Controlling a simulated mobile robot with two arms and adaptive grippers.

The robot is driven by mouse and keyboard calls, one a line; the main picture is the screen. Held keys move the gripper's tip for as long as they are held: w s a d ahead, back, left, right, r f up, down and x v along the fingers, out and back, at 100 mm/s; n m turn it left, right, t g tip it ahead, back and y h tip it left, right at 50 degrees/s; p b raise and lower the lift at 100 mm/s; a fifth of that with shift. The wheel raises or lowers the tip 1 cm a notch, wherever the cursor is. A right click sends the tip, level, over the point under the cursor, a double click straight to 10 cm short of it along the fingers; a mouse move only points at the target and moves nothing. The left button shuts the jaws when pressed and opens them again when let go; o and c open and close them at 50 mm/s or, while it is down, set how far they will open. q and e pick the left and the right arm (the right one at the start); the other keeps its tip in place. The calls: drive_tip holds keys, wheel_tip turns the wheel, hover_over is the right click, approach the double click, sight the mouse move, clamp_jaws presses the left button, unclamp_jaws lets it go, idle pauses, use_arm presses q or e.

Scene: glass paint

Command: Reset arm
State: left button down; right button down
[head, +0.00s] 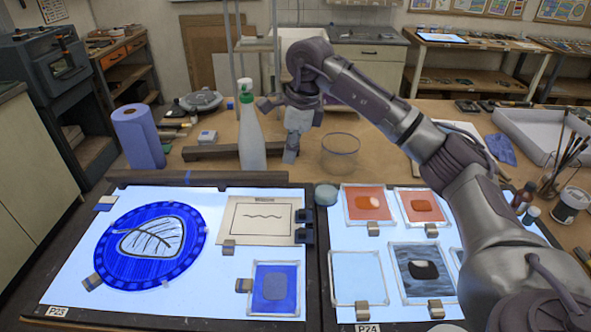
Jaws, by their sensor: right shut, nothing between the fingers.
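My right arm comes in from the right and reaches over the light table to the back middle. Its gripper (291,152) points down and is shut and empty, just right of a spray bottle (250,135) with a green and white head. I cannot tell if the gripper touches the bottle; a small gap seems to show between them. A clear glass bowl (340,153) stands to the right of the gripper. My left gripper does not show.
The left light panel (75,270) holds a blue round leaf piece (115,275), a drawing card and a blue tile (275,305). The right panel holds several framed tiles (367,206). A blue paper roll (138,137) stands back left. A brush jar (550,185) stands at the right.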

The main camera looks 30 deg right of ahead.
drive_tip(key=shift+r, duration=0.2)
idle(0.4)
